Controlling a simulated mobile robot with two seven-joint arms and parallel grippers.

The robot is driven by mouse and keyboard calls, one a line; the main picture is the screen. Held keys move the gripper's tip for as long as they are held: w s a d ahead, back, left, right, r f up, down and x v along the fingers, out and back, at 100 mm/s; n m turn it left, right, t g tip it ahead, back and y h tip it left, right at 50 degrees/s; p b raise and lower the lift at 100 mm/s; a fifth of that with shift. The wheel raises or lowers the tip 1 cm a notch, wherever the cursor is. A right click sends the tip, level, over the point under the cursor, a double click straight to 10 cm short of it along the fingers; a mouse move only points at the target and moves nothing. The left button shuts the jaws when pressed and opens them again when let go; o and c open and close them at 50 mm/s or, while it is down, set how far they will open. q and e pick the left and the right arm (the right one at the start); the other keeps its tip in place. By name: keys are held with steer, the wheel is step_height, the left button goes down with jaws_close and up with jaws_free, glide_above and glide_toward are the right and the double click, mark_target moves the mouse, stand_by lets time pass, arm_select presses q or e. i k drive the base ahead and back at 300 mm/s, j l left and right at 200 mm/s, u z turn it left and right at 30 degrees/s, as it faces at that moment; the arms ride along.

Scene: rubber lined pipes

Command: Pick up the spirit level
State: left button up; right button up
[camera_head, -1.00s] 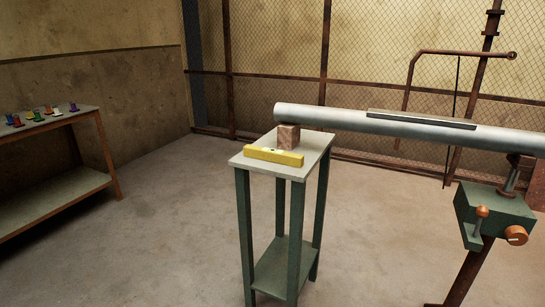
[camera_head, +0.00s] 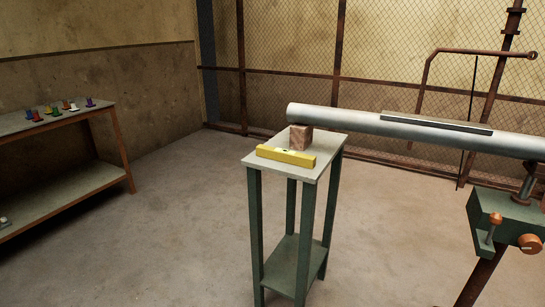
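The yellow spirit level (camera_head: 286,156) lies flat on the pale top of a small green-legged stand (camera_head: 309,172), near its front edge. It is just in front of a brown wooden block (camera_head: 301,137) on the same top. No gripper is in view, and no part of my arms shows.
A long grey pipe (camera_head: 350,121) runs from above the block to the right, with a dark strip (camera_head: 437,124) on it. A green vise (camera_head: 505,215) stands at right. A workbench (camera_head: 62,122) with several small coloured items is at left. The floor between is clear.

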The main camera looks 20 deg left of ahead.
mark_target(287, 156)
steer(key=i+u, duration=0.7)
steer(key=i+l+u, duration=0.25)
steer(key=u, duration=0.15)
